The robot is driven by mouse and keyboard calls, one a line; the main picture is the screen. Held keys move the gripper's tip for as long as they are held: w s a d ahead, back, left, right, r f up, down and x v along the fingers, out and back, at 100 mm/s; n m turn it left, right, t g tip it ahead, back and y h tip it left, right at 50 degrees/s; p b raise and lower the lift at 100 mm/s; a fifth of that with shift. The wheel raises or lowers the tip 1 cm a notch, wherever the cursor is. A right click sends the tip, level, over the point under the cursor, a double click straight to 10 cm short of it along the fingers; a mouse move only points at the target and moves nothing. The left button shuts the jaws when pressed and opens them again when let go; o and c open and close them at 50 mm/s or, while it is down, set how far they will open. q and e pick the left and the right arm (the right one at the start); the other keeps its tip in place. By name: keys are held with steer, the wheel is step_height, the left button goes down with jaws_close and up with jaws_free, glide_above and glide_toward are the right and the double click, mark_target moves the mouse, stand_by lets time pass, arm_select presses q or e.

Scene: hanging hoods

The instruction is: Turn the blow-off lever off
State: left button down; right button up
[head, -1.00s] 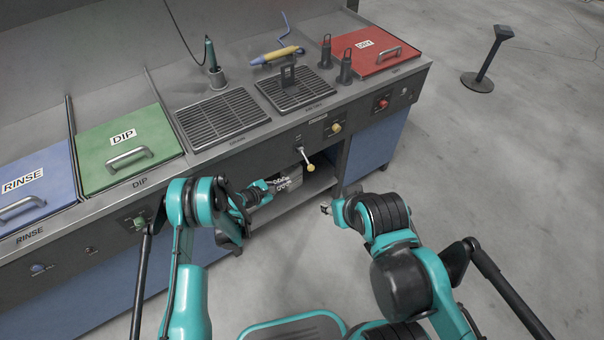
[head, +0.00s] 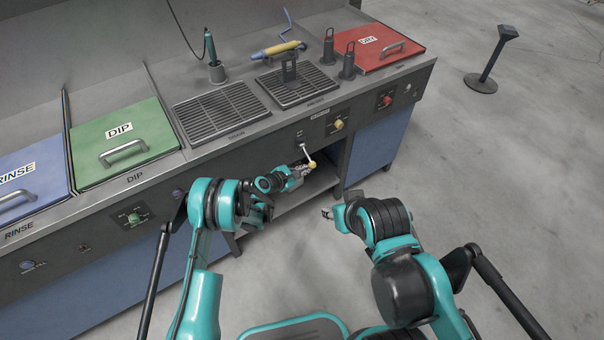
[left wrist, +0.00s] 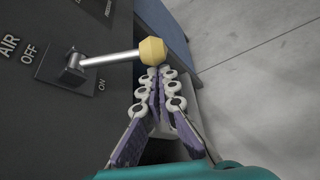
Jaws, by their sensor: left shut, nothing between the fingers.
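The blow-off lever (head: 306,153) is a metal rod with a yellow knob, on the front panel below the grilles. In the left wrist view the lever (left wrist: 110,58) sticks out of a plate marked AIR, OFF and ON, and its yellow knob (left wrist: 153,51) is at the rod's end. My left gripper (head: 302,172) is shut and empty, close to the knob. In the left wrist view the fingertips (left wrist: 159,70) are just below the knob; I cannot tell whether they touch it. My right gripper (head: 327,213) is over the floor, away from the panel, too small to read.
Above the panel is the counter with a blue RINSE lid (head: 30,182), a green DIP lid (head: 122,140), two grilles and a red lid (head: 378,46). A yellow knob (head: 339,124) and a red knob (head: 386,100) are right of the lever. An open shelf (head: 310,187) lies below it.

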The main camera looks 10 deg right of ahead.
mark_target(308, 156)
arm_select(q)
steer(key=shift+s+d+r+n+g, duration=0.1)
steer(key=shift+s+r+n+g, duration=0.2)
steer(key=shift+r+g, duration=0.1)
stand_by(0.5)
steer(key=r+n+g, duration=0.1)
steer(key=r, duration=0.1)
steer(key=r+n+g, duration=0.1)
steer(key=r, duration=0.2)
steer(key=s+r+n+h, duration=0.1)
steer(key=r, duration=0.2)
steer(key=shift+d+r+g+p, duration=0.2)
steer(key=shift+g+p, duration=0.1)
steer(key=shift+g, duration=0.1)
stand_by(0.3)
steer(key=shift+r, duration=0.1)
stand_by(0.4)
